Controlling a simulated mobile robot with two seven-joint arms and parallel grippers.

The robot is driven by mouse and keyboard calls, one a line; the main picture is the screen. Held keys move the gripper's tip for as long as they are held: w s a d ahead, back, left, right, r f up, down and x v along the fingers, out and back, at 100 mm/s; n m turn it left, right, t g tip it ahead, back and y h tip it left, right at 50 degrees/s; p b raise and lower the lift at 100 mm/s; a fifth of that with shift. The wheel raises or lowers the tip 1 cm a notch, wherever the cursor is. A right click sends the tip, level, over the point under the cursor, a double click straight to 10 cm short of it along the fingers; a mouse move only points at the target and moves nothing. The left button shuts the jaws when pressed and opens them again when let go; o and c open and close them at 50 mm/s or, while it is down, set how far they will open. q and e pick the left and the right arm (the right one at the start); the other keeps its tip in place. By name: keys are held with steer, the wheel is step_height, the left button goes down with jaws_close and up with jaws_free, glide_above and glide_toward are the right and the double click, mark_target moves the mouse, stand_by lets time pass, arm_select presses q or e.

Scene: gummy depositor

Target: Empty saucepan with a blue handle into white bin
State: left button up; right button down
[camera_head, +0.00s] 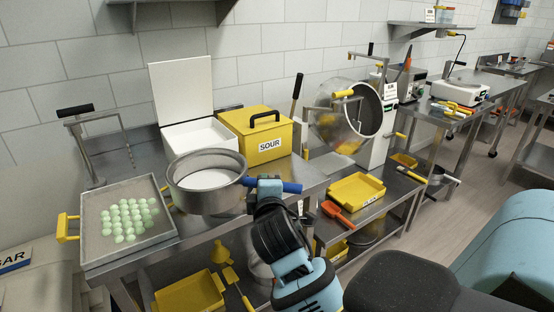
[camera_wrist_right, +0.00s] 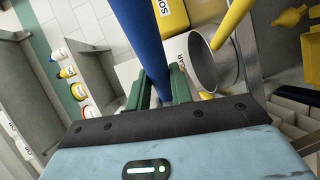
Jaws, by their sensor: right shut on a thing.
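The saucepan (camera_head: 206,203) is a grey round pan with a blue handle (camera_head: 288,188) pointing right and white contents (camera_head: 205,180) inside. It is about level, in front of the white bin; whether it touches the bench is unclear. The white bin (camera_head: 176,141) stands at the back of the bench with its lid (camera_head: 181,88) raised. My right gripper (camera_head: 268,186) is shut on the blue handle. In the right wrist view, the handle (camera_wrist_right: 141,38) runs between the green fingers (camera_wrist_right: 157,90). My left gripper is not in view.
A tray of pale green gummies (camera_head: 91,246) lies left of the saucepan. A yellow SOUR box (camera_head: 246,146) stands right of the bin. A tilted steel drum (camera_head: 326,122) is farther right. A yellow tray (camera_head: 356,189) and orange scoop (camera_head: 337,216) lie on the lower right bench.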

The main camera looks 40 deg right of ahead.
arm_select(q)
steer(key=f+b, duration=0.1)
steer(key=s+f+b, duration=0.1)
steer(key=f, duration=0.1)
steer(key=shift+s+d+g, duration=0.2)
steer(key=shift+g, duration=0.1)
arm_select(e)
steer(key=w+d+r+m+g+h, duration=0.3)
steer(key=w+d+m+g+h, duration=0.1)
steer(key=d, duration=0.5)
steer(key=shift+d+m+g+h, duration=0.3)
steer(key=shift+d+m+h, duration=0.1)
steer(key=shift+r, duration=0.25)
